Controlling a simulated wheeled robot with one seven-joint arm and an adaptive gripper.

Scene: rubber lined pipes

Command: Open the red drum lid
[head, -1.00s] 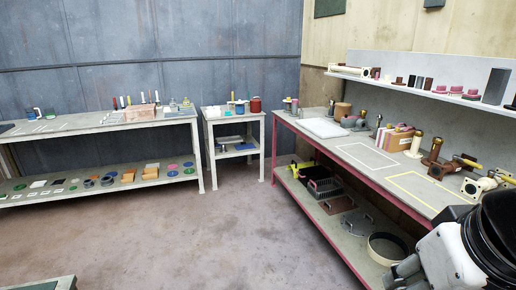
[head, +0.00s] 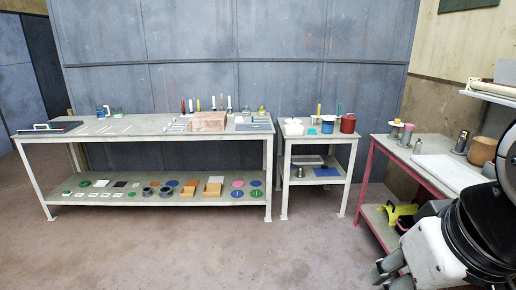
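A small red drum (head: 348,123) stands upright at the right end of the small grey table (head: 317,139) against the blue wall. Its top is too small in view to make out the lid clearly. My gripper (head: 388,272) shows at the lower right, at the end of my white and black arm, far in front of the drum and touching nothing that I can see. Its fingers are dark and partly cut off, so their opening is unclear.
A blue can (head: 327,124) and white containers (head: 293,127) stand beside the drum. A long grey bench (head: 150,130) with many items is on the left. A pink-framed bench (head: 385,170) is on the right. The floor (head: 190,255) between is clear.

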